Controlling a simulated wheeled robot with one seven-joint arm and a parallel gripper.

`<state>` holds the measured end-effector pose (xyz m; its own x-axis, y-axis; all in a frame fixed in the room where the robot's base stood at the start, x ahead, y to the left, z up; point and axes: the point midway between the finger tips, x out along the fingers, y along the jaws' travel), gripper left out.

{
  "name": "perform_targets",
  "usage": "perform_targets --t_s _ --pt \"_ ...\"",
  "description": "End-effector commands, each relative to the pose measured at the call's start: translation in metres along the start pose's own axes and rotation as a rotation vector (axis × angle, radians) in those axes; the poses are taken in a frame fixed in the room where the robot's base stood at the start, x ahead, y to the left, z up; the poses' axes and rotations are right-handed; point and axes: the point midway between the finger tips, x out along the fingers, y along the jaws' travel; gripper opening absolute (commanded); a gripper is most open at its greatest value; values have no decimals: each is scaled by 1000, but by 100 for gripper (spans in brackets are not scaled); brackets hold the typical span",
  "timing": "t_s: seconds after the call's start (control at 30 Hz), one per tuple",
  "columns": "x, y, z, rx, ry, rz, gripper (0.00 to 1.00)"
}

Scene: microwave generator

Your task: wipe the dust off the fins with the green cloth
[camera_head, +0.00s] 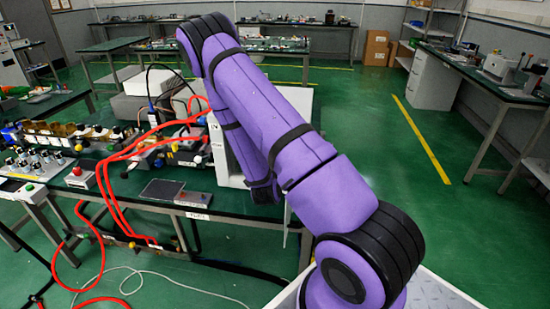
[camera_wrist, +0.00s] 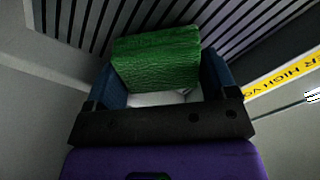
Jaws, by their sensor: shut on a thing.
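The green cloth (camera_wrist: 157,58) is a folded block between the two blue fingers of my gripper (camera_wrist: 160,82) in the wrist view. My gripper is shut on it. The fins (camera_wrist: 100,22) are a row of parallel grey slats with dark gaps, across the top of the wrist view. The cloth's far edge overlaps them in the picture; I cannot tell whether it touches them. I cannot make out dust on the fins. In the head view my purple arm hides the gripper, the cloth and the fins.
A yellow high-voltage label (camera_wrist: 284,76) is to the right of my gripper. In the head view a white panel (camera_head: 228,155) stands beside my arm on the green bench (camera_head: 240,207). Red hoses (camera_head: 108,190) and a flat dark device (camera_head: 162,189) are at its left.

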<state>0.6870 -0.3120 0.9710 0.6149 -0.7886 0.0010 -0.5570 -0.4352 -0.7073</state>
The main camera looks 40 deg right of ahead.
Motion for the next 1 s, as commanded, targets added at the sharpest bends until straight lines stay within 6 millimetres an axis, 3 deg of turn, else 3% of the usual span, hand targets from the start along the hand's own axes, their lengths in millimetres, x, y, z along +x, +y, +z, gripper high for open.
perform_targets --t_s 0.63,1.0 --pt "-53 0 1 -2 -3 1 60" --pt "-60 0 0 -1 -1 0 60"
